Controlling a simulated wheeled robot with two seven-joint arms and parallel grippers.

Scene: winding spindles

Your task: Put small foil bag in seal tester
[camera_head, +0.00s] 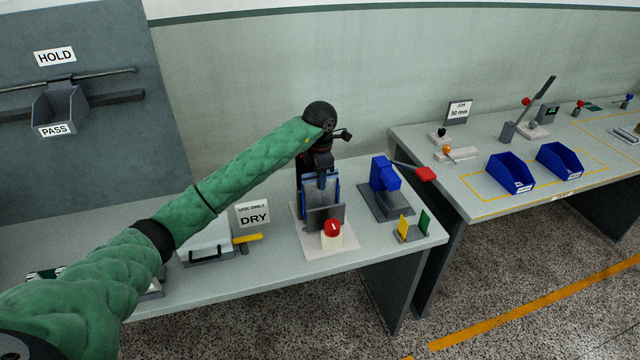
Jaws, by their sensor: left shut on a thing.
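My left gripper (321,172) reaches in at the end of the green-sleeved arm and points down over a device with blue side plates. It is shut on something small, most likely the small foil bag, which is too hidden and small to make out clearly. The device, which looks like the seal tester (341,240), has a pale base, a grey front plate and a red button on a white block at its front. The gripper is between or just above the blue side plates; whether the held thing touches the device I cannot tell. My right gripper is out of view.
A blue clamp-like device with a red handle (425,174) stands right of the tester, with yellow and green plates (405,226) before it. A "DRY" sign (253,214) and a lidded box (205,243) stand left. Blue bins (510,173) are on another table.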

